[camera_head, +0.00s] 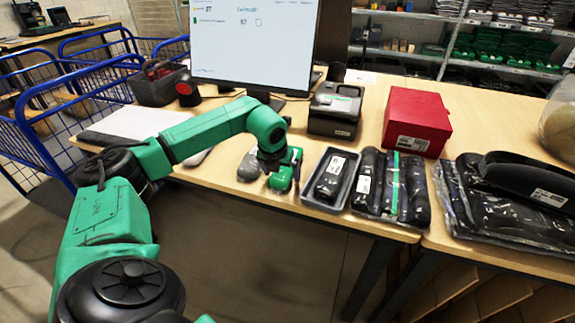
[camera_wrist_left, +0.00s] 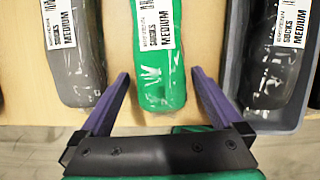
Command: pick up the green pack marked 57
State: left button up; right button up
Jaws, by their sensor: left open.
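A green pack (camera_wrist_left: 160,80) with a white label reading socks, medium lies on the table in the middle of the left wrist view. No 57 is legible on it. My left gripper (camera_wrist_left: 160,74) is open, its two purple fingers to either side of the pack's near end; I cannot tell how far above the table they are. In the head view my left gripper (camera_head: 284,173) is at the table's front edge and hides most of the pack. My right gripper is not in view.
A grey pack (camera_wrist_left: 72,70) lies left of the green one; a black pack (camera_wrist_left: 281,65) lies in a grey-blue tray (camera_wrist_left: 222,70) at right. A black scanner-like box (camera_head: 334,112), red box (camera_head: 416,120), monitor (camera_head: 255,50) and bagged dark packs (camera_head: 405,185) also stand here.

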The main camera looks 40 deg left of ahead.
pick_arm(q)
jog(key=shift+r, duration=0.1)
jog(key=c, duration=1.4)
